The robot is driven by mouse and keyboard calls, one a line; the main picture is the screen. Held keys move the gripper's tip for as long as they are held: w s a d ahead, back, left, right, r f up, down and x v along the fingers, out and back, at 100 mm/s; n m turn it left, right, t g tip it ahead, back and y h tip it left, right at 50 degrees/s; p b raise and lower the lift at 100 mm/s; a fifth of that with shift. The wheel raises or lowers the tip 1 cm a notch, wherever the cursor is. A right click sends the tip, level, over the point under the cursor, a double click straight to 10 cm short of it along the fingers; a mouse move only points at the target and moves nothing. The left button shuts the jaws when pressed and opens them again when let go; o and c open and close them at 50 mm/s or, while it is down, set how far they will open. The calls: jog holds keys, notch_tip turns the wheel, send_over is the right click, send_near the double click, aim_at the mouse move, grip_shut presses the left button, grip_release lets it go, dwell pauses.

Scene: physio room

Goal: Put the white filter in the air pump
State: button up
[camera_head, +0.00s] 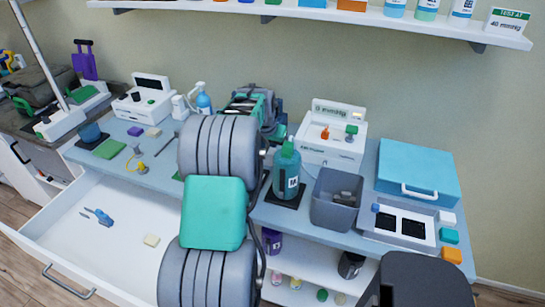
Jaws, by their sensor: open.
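A white device (330,145) with a tilted mmHg display stands against the wall right of centre; it looks like the air pump. An orange piece and a green piece sit on its top. A small white block (447,218) lies at the right end of the counter and may be the white filter. A teal block (449,236) and an orange block (452,255) lie in line with it. Parts of my arm cover the centre. My gripper's fingers do not show.
A grey bin (336,198), a teal pump bottle (287,166) and a blue case (418,172) crowd the counter (300,222). A tray with dark recesses (402,226) is beside the white block. An open drawer (120,255) juts out left. A shelf (420,20) hangs above.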

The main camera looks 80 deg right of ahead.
grip_shut()
dwell(0.9)
